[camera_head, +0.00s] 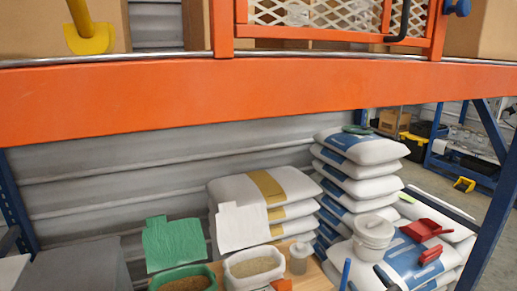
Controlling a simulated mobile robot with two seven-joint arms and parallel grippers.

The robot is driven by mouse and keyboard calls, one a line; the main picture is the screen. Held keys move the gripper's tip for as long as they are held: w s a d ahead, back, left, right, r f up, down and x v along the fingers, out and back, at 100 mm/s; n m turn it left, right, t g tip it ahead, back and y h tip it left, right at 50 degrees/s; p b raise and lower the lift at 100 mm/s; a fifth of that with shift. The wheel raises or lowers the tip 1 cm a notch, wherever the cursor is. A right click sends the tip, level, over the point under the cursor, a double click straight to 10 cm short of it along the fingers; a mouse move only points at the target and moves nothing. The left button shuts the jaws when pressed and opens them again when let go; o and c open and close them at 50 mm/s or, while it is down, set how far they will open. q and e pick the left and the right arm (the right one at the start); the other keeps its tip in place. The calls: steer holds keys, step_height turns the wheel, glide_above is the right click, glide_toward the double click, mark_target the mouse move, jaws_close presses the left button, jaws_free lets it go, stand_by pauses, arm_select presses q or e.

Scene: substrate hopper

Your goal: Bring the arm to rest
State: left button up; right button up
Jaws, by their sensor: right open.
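My right gripper (365,278) shows only in part at the bottom edge, right of the middle. Its two blue-tipped fingers stand apart, with nothing seen held between them. It is in front of the stacked white and blue bags and below a white lidded bucket (373,238). I cannot tell whether it touches anything. The rest of the right arm is out of the picture. My left gripper is not in view.
An orange beam (200,95) crosses above. Bag stacks (365,148) stand behind. A red scoop (425,229) lies right. A blue post (487,225) bounds the right.

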steer(key=s+a+f+m+g+h, duration=0.2)
steer(key=s+f+m+g, duration=0.1)
steer(key=s+f, duration=0.8)
steer(key=s+a+f+m+g+h+p, duration=0.1)
steer(key=s+f+g, duration=0.4)
steer(key=s+f, duration=0.7)
steer(key=s+a+m+h, duration=0.1)
steer(key=s+a+m, duration=0.1)
steer(key=shift+a+f+h, duration=0.2)
steer(key=shift+a+h, duration=0.1)
steer(key=shift+a, duration=0.05)
